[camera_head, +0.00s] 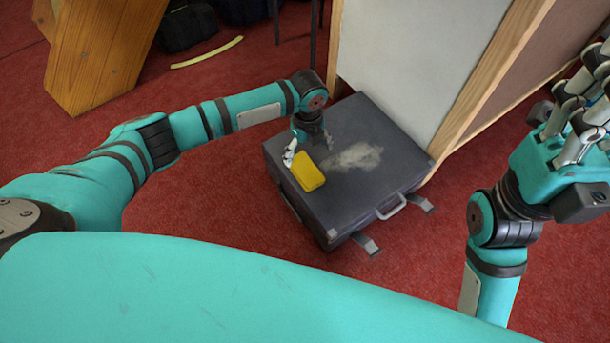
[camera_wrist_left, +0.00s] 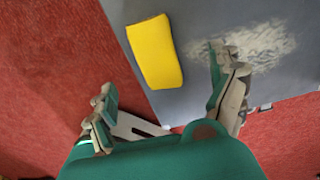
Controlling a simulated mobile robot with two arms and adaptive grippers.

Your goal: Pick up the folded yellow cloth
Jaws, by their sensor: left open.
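The folded yellow cloth (camera_head: 307,173) lies on the dark grey case (camera_head: 365,195), near its left edge. It also shows in the left wrist view (camera_wrist_left: 155,52), as a yellow block with rounded edges. My left gripper (camera_head: 309,146) is open, just behind the cloth in the head view. In the left wrist view its two fingers (camera_wrist_left: 164,77) are spread wide, with the cloth beyond and between them; nothing is held. My right gripper (camera_head: 585,95) is raised at the right edge of the head view, far from the cloth; its fingers are partly cut off by the frame.
A pale dusty patch (camera_head: 353,157) marks the case top. The case has a handle (camera_head: 392,207) at its front right. A white panel with a wooden edge (camera_head: 415,60) stands behind it. A wooden piece (camera_head: 100,50) stands at upper left. Red carpet (camera_head: 215,215) left of the case is clear.

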